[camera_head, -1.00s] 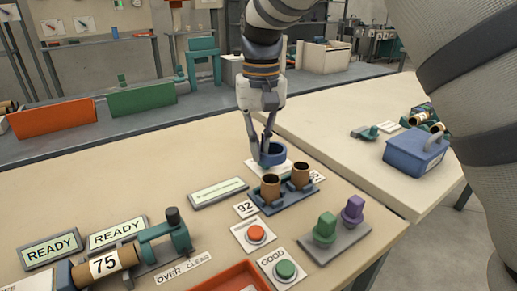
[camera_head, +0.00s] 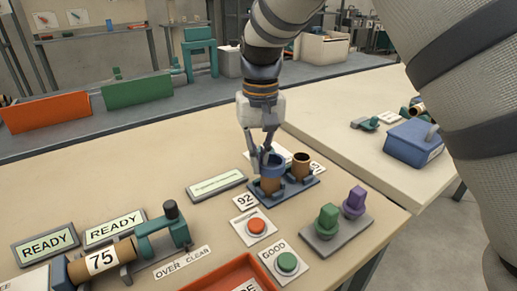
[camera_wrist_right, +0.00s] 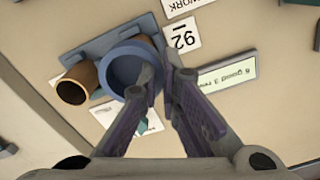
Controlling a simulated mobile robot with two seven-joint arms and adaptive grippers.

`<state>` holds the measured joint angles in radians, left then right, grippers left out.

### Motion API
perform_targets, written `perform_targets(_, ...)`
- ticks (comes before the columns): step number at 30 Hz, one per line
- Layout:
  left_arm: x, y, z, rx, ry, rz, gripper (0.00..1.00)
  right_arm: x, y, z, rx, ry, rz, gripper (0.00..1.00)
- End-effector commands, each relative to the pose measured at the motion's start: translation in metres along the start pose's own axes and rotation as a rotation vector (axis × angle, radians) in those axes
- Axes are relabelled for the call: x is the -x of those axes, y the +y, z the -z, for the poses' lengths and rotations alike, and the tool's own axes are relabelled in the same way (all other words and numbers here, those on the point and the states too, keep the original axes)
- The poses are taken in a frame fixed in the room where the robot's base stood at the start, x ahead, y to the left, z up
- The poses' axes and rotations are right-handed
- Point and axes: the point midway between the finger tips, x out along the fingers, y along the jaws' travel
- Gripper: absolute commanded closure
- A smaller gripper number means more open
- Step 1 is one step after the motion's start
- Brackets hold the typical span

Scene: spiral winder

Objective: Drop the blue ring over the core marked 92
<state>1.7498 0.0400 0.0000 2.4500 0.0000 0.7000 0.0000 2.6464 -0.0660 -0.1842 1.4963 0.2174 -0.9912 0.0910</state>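The blue ring (camera_head: 272,160) is at the top of the left brown core (camera_head: 271,185), beside the tag reading 92 (camera_head: 244,201). In the right wrist view the ring (camera_wrist_right: 112,68) overlaps that core, whose brown side shows past the ring's edge. I cannot tell whether the ring is around the core's top or just above it. My right gripper (camera_head: 261,151) points down, with its fingertips (camera_wrist_right: 164,78) pinching the ring's wall at one side. My left gripper is not in view.
A second brown core (camera_head: 301,166) stands to the right on the same blue base (camera_head: 290,191). An orange button (camera_head: 256,226), a green button (camera_head: 287,262) and green and purple knobs (camera_head: 354,202) are nearer the front. A label plate (camera_head: 216,184) lies left of the cores.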

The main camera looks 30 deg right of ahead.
Motion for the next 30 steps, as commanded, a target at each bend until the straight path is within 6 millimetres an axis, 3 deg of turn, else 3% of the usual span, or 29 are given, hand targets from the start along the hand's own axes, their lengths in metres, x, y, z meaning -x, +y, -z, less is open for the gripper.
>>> perform_targets(15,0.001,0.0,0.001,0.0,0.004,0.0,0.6,-0.028,0.001,-0.001,0.0,-0.005,-0.001,1.0)
perform_targets(25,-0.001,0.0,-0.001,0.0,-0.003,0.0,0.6,-0.036,0.001,-0.003,-0.001,-0.018,-0.004,1.0)
perform_targets(28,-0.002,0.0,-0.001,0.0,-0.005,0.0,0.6,-0.037,0.001,-0.003,-0.001,-0.02,-0.005,0.73)
perform_targets(30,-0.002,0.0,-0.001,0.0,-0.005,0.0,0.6,-0.037,0.001,-0.003,-0.001,-0.02,-0.005,0.72)
